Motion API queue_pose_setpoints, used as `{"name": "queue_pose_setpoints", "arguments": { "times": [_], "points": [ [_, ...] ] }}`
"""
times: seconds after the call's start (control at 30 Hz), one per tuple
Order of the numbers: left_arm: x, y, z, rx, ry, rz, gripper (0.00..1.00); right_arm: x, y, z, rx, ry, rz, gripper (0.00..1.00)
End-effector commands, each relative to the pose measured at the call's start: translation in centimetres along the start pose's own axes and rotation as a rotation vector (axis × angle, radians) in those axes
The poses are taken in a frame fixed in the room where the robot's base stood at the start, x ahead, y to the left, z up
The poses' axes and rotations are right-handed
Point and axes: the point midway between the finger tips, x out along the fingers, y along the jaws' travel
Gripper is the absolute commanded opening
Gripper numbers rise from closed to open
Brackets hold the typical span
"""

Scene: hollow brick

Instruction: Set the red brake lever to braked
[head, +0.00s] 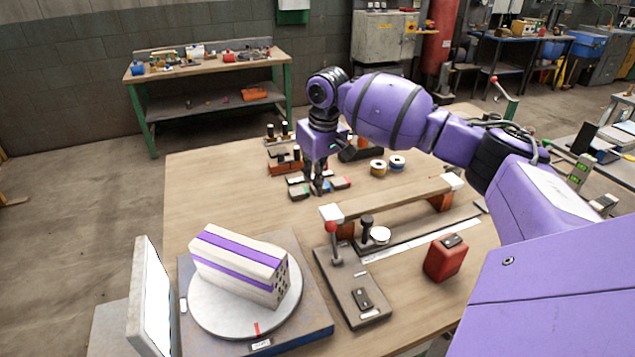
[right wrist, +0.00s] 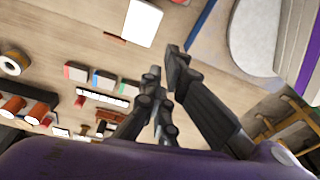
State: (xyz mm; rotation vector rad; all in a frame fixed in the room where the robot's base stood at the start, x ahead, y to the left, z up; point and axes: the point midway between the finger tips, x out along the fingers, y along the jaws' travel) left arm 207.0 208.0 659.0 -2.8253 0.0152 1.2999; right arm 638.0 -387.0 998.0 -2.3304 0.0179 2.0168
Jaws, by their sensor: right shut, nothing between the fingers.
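The red brake lever (head: 332,240) has a red ball knob on a thin stem. It stands roughly upright on a dark grey plate (head: 338,284), right of the turntable. I cannot tell which setting it is in. My right gripper (head: 319,190) points down, shut and empty, over the table's middle. It is behind the lever and a little left of it, apart from it. Its dark fingers also show in the right wrist view (right wrist: 164,62). I cannot make out the lever in that view. My left gripper is not in view.
A striped white and purple brick (head: 240,264) lies on the round turntable (head: 212,318). A black-knobbed lever (head: 367,228) and a long wooden bar (head: 395,199) are right of the red lever. A red block (head: 444,260) stands front right. Small coloured blocks (head: 300,194) lie around my gripper.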

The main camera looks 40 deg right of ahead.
Motion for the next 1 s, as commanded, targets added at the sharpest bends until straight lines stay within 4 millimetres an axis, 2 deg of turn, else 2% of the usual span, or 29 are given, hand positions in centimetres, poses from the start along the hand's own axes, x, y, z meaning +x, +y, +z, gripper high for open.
{"name": "queue_pose_setpoints", "arguments": {
  "times": [0.1, 0.33, 0.43, 0.6, 1.0],
  "points": [
    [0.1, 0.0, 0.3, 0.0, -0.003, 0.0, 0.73, 2.9, 0.0, 0.1, 0.0, -0.005, 0.0, 0.0],
    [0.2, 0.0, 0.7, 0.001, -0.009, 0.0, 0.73, 7.7, 0.0, 0.1, -0.001, -0.004, 0.0, 0.0],
    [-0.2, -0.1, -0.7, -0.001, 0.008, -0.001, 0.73, 6.3, 0.1, 1.6, -0.003, 0.004, 0.003, 0.0],
    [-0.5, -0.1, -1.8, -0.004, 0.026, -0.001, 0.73, 5.8, 0.1, 3.2, -0.002, 0.004, 0.002, 0.0],
    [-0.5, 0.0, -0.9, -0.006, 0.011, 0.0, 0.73, 6.0, 0.0, 3.8, -0.001, 0.0, 0.0, 0.0]
  ]
}}
